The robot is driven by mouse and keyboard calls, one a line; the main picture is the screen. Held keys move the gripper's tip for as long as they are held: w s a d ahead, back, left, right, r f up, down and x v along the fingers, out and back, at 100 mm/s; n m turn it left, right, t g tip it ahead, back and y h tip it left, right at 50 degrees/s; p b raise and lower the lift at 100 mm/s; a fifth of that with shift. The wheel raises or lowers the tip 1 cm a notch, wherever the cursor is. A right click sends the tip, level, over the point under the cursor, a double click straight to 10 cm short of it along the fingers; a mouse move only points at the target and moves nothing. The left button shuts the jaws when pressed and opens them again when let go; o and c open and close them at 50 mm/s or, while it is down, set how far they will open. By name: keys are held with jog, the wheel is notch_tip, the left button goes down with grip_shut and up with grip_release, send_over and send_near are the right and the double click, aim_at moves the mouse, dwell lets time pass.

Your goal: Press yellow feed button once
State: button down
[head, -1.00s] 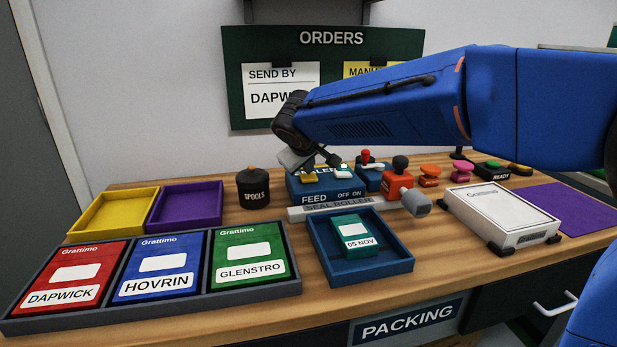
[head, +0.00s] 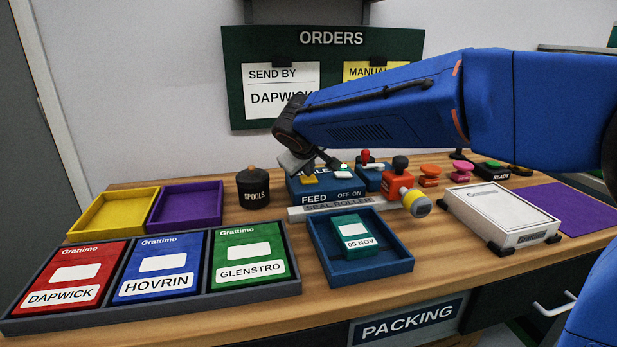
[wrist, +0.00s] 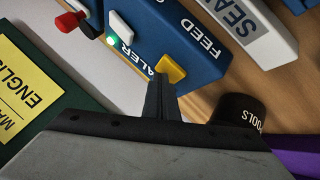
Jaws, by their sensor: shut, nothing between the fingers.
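The yellow feed button (head: 309,179) sits on the blue sealer box (head: 327,186), above the word FEED. It also shows in the wrist view (wrist: 171,70), raised on the box face. My gripper (wrist: 161,80) is shut and empty, with its fingertips right at the button's edge in the wrist view. I cannot tell whether they touch it. In the head view my wrist and gripper partly hide the box top and its lettering.
A red-handled blue device (head: 370,175) and an orange device with a yellow-banded roller end (head: 416,203) stand to the right. The seal roller bar (head: 338,207) and a blue tray (head: 398,263) lie in front. A black spools pot (head: 253,188) stands left.

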aim_at(308, 180)
jog(key=shift+r, duration=0.9)
notch_tip(308, 180, up, 5)
dwell(0.6)
dwell(0.5)
